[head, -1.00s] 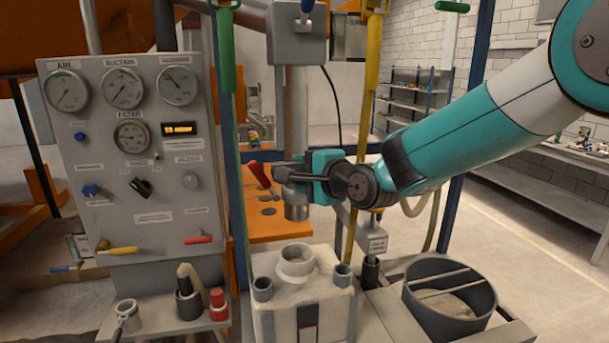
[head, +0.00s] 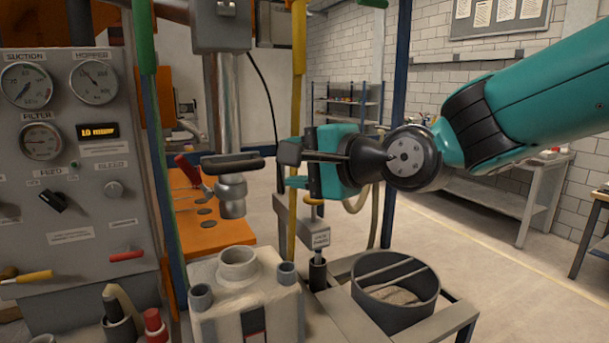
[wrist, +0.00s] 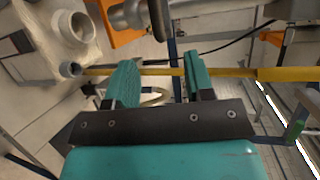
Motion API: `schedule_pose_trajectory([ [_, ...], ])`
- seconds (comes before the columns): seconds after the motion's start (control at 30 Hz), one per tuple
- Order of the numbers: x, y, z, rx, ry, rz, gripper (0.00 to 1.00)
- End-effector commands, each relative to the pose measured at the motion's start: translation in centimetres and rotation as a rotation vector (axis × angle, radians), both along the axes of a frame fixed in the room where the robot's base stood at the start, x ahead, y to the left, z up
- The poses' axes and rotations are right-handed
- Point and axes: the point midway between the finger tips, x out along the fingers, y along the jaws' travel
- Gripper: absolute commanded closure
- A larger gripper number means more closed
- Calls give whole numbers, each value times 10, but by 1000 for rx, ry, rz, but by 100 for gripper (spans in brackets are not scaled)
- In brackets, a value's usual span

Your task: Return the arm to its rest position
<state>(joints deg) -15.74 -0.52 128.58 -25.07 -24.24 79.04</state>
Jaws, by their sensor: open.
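My gripper (head: 294,167) is at the centre of the head view, at the end of my teal arm, which reaches in from the right. In the wrist view its two teal fingers stand apart with nothing held between them (wrist: 162,78). In the head view it is right of the grey vertical cylinder (head: 231,192) with its dark crossbar handle (head: 232,163), and a visible gap lies between them. The yellow post (head: 299,95) passes by the gripper in the picture; I cannot tell the distance between them.
A gauge panel (head: 72,180) stands at left. A pale block with a round spout (head: 245,305) and a round grey bin (head: 395,305) are below. A blue post (head: 398,120) rises behind the gripper. A bench (head: 490,195) stands at the right wall; open floor lies before it.

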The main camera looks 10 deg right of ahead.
Motion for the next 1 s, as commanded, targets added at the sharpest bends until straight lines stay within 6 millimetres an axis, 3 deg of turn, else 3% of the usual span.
schedule_pose_trajectory([
  [0.47, -10, -8, 3, -1, 0, 0, 52],
  [0.6, -22, -8, -13, -107, 5, 41, 52],
  [0.67, -36, -9, -30, -232, 9, 98, 52],
  [0.77, -75, -15, -71, -516, 14, 272, 52],
  [0.9, -144, -34, -124, -891, -5, 634, 52],
  [1.0, -187, -50, -149, -1061, -33, 898, 52],
])
